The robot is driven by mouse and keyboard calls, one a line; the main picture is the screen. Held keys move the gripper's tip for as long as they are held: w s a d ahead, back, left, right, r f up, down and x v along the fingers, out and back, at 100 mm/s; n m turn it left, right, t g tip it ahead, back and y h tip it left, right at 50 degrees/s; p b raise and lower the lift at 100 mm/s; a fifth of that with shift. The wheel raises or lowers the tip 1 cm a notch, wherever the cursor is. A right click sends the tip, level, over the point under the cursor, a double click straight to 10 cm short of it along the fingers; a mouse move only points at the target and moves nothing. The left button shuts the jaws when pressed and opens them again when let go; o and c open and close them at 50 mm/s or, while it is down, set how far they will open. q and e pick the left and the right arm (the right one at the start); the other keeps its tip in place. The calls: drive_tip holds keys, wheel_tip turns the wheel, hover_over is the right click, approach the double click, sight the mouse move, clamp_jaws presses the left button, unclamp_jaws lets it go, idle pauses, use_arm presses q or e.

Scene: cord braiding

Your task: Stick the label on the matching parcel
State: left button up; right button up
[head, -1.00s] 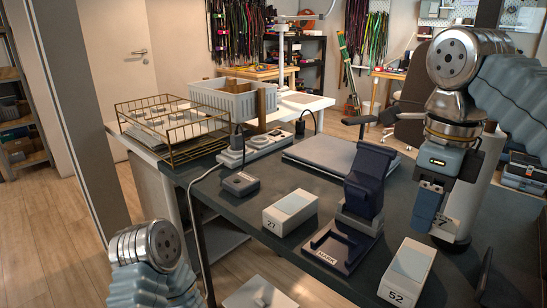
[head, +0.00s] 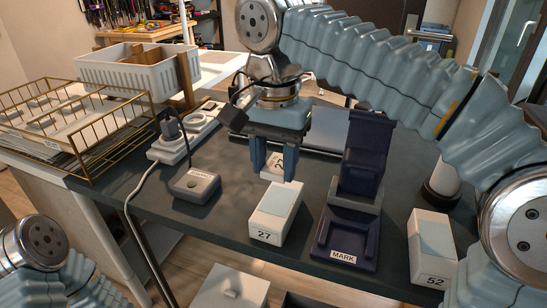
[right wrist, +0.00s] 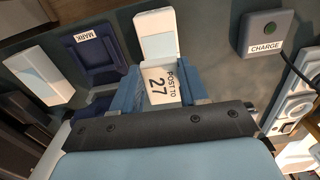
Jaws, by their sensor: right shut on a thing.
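My right gripper (head: 274,172) is shut on a white label (head: 276,163), which reads "POST TO 27" in the right wrist view (right wrist: 160,86). It holds the label just behind the parcel marked 27 (head: 275,212) in the head view. That white parcel has a pale panel on top; it also shows beyond the label in the right wrist view (right wrist: 157,42). I cannot tell whether label and parcel touch. The parcel marked 52 (head: 432,248) stands farther right. My left gripper is out of view; only part of the left arm shows at lower left.
A dark blue stand marked MARK (head: 345,257) is between the parcels. A grey charge box (head: 195,185) and a power strip (head: 185,140) with a cable are left. A wire basket (head: 120,125) and white crate (head: 130,72) stand behind. A flat grey slab lies behind the gripper.

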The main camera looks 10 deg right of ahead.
sight(275, 207)
drive_tip(key=shift+f, duration=0.85)
wheel_tip(275, 207, down, 3)
drive_tip(key=b, duration=0.2)
drive_tip(key=shift+r+b, duration=0.2)
drive_tip(key=shift+b, duration=0.1)
drive_tip(key=shift+f+b, duration=0.7)
drive_tip(key=shift+f, duration=0.35)
drive_tip(key=shift+f, duration=0.3)
drive_tip(key=o, duration=1.4)
